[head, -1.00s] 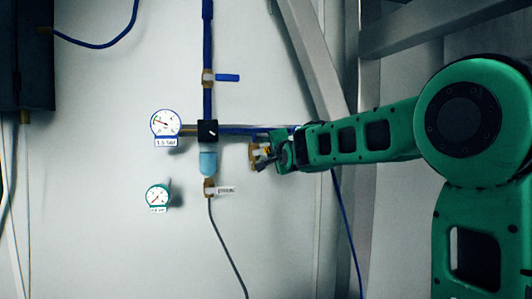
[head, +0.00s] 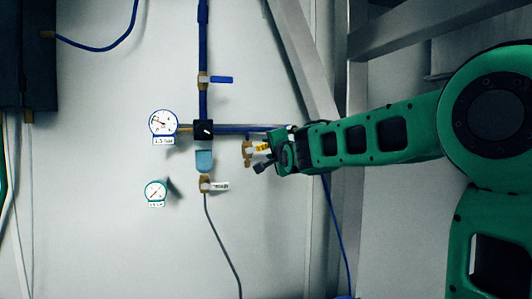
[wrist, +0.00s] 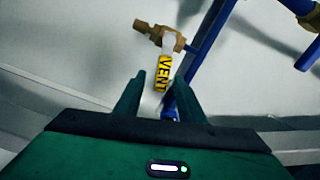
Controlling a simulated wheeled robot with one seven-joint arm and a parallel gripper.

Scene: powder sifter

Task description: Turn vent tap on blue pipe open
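The vent tap is a brass valve (head: 248,152) beside the blue pipe (head: 240,129), right of the black regulator block. Its handle (head: 262,147), with a yellow label, points right in the head view. In the wrist view the brass body (wrist: 160,33) is at upper centre, and the handle (wrist: 163,72) with black-on-yellow "VENT" hangs down from it. My gripper (head: 262,166) is just below and right of the tap. In the wrist view my gripper (wrist: 158,88) is open, its fingers apart on either side of the handle's lower end. I cannot tell whether they touch it.
A blue-handled valve (head: 204,80) is on the vertical pipe. Grey frame beams (head: 300,75) stand behind my arm.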

